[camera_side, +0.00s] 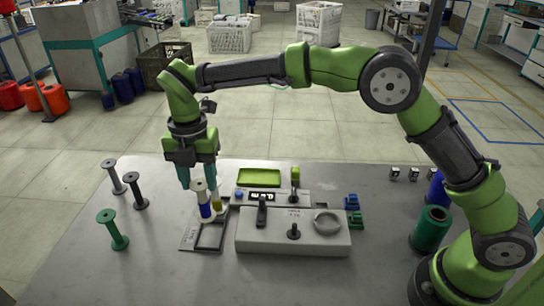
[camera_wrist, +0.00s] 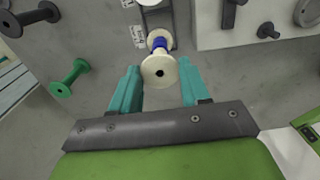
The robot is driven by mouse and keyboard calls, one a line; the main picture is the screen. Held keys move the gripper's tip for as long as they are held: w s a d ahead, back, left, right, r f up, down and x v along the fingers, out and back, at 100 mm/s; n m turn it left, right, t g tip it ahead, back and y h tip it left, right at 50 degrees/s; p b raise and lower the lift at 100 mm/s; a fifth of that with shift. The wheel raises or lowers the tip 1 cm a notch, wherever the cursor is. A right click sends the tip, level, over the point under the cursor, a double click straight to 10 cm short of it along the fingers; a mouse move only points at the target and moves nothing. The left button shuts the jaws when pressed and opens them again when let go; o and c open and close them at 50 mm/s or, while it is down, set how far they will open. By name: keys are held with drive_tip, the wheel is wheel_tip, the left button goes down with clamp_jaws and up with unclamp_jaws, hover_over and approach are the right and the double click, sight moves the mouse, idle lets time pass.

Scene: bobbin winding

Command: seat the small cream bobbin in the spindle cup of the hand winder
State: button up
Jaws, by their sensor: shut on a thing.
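The small cream bobbin (camera_wrist: 160,72) is between the teal fingers of my gripper (camera_wrist: 160,68), with its round flange and dark centre hole facing the wrist camera. In the side view my gripper (camera_side: 198,180) points down and is shut on this bobbin (camera_side: 198,186), above the left part of the work area. Just below it is a blue-wound bobbin (camera_side: 205,211); I cannot tell whether they touch. The pale hand winder (camera_side: 290,243) is to the right, with a dark knob, an upright lever and a grey ring (camera_side: 327,223) on top. I cannot tell which part is the spindle cup.
A green tray (camera_side: 260,177) is behind. A large green spool (camera_side: 430,229) stands at the right.

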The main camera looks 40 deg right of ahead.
drive_tip(key=s+d+r, duration=0.7)
drive_tip(key=d+r, duration=0.2)
drive_tip(key=d, duration=0.2)
drive_tip(key=s+d+f, duration=0.4)
drive_tip(key=s+d, duration=0.5)
drive_tip(key=s, duration=0.3)
drive_tip(key=shift+w+f, duration=0.15)
drive_tip(key=shift+f, duration=1)
drive_tip(key=shift+w+f, duration=0.15)
drive_tip(key=shift+f, duration=1)
drive_tip(key=shift+f, duration=0.6)
drive_tip(key=shift+f, duration=0.35)
